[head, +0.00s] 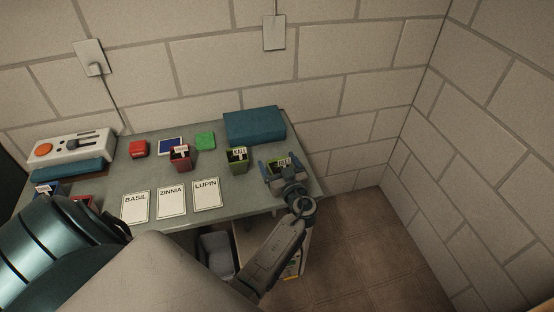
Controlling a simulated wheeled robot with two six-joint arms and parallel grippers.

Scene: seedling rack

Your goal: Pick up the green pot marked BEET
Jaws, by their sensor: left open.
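My left gripper (281,166) is open at the right end of the table, with one finger on each side of a green pot (284,172). This pot carries a small white label, too small and partly covered to read with certainty. The gripper hides much of it, and I cannot tell whether the fingers touch it. Another green pot (237,160) with a white label that seems to read KALE stands to the left, clear of the gripper. My right gripper is not in view.
A red pot (180,159), a blue box (254,126), red and green blocks and a white device (72,147) stand on the table (236,193). Cards BASIL (135,206), ZINNIA (171,200) and LUPIN (206,194) lie in front. Floor is clear at right.

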